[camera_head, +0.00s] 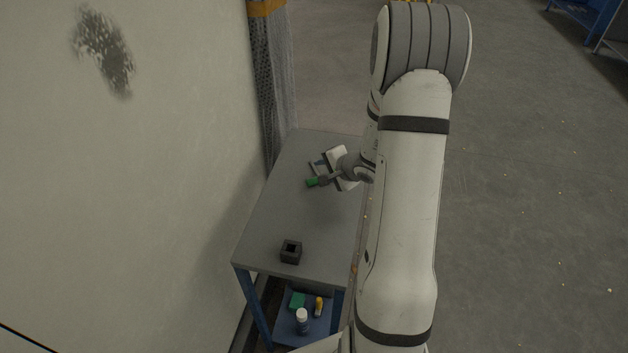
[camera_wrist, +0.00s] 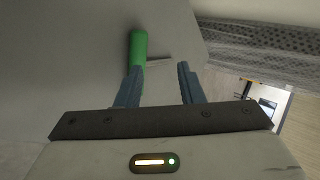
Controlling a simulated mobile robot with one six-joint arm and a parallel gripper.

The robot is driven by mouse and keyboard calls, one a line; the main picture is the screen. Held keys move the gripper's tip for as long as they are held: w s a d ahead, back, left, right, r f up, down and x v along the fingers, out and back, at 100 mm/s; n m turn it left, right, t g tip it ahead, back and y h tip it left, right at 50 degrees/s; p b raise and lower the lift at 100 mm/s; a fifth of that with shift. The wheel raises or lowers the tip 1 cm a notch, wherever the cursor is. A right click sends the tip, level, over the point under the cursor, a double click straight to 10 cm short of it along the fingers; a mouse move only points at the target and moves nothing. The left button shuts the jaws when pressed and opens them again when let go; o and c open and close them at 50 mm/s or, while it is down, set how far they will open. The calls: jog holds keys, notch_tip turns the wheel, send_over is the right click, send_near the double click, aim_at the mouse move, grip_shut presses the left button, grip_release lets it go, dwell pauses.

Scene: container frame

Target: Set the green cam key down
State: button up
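The green cam key (camera_head: 312,182) is at the far part of the grey table (camera_head: 300,215), just left of my gripper (camera_head: 324,179). In the wrist view its green body (camera_wrist: 138,48) lies beyond the left fingertip, with a thin grey bar (camera_wrist: 158,61) sticking out to the right. My gripper (camera_wrist: 160,76) has its two fingers apart, with nothing clearly clamped between them. The left finger overlaps the near end of the key; I cannot tell whether they touch. The key appears to lie on or very near the grey surface.
A dark square block with an opening (camera_head: 291,251) stands near the table's front edge. A small flat item (camera_head: 318,167) lies behind my gripper. The lower shelf holds a white bottle (camera_head: 302,320), a yellow item (camera_head: 319,306) and a green item (camera_head: 297,300). A wall (camera_head: 130,180) stands left; mid-table is clear.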

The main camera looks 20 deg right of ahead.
jog(key=shift+v, duration=1.55)
notch_tip(320, 180, up, 8)
jog(key=s+p, duration=0.2)
jog(key=p, duration=0.2)
jog(key=shift+d, duration=0.35)
